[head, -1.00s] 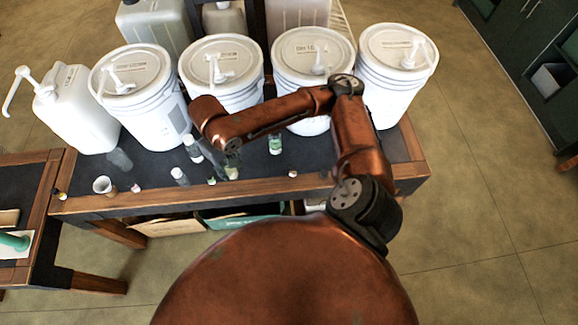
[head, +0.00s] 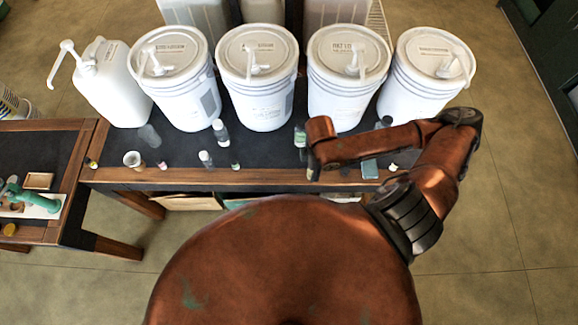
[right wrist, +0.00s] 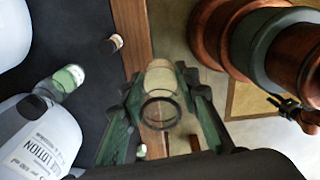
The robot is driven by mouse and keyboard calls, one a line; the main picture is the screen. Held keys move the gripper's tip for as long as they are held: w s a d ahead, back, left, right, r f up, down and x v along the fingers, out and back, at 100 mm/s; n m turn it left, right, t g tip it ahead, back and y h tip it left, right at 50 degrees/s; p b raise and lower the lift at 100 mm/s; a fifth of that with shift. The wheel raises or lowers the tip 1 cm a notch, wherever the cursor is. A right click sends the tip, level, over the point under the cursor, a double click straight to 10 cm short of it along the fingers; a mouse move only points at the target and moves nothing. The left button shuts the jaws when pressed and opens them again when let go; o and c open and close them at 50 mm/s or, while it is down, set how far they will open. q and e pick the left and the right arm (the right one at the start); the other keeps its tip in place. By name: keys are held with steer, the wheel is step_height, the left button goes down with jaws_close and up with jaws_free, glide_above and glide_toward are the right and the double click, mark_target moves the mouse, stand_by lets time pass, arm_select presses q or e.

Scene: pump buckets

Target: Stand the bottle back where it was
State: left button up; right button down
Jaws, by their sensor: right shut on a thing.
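My right gripper (right wrist: 163,105) is shut on a pale tan, see-through bottle (right wrist: 160,78) with a dark ring at its near end. In the right wrist view the bottle is seen nearly end-on between the green fingers, over the table's wooden front edge. In the head view the right gripper (head: 312,168) points down at that edge, and the arm hides most of the held bottle. A clear bottle with a green label (head: 300,136) stands just behind it; it also shows in the right wrist view (right wrist: 67,79). My left gripper is not in view.
Several white pump buckets (head: 257,85) line the table's back, with a white jug (head: 108,85) at the left. A grey-capped bottle (head: 220,132), a smaller bottle (head: 205,159) and a cup (head: 133,160) stand along the front. Dark tabletop (head: 265,152) is bare left of the gripper.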

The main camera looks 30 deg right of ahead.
steer(key=shift+s+d+f+n, duration=0.15)
steer(key=shift+s+n, duration=0.25)
steer(key=shift+s, duration=0.05)
steer(key=shift+w+f, duration=0.1)
steer(key=shift+f, duration=0.05)
steer(key=w+f, duration=0.3)
steer(key=w, duration=0.1)
steer(key=w+a+f, duration=0.1)
steer(key=w+f, duration=0.2)
steer(key=w, duration=0.1)
steer(key=w+a+f+b, duration=0.1)
steer(key=w+f, duration=0.2)
steer(key=w, duration=0.1)
steer(key=shift+w+a, duration=0.25)
steer(key=shift+w, duration=0.05)
steer(key=shift+w+f, duration=0.25)
steer(key=shift+f, duration=0.05)
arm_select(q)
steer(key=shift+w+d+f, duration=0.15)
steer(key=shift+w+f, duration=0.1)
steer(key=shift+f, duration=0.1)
arm_select(e)
steer(key=shift+w+f, duration=0.1)
steer(key=shift+f, duration=1.55)
steer(key=c, duration=1.5)
jaws_free()
steer(key=shift+f, duration=0.1)
steer(key=shift+o, duration=0.2)
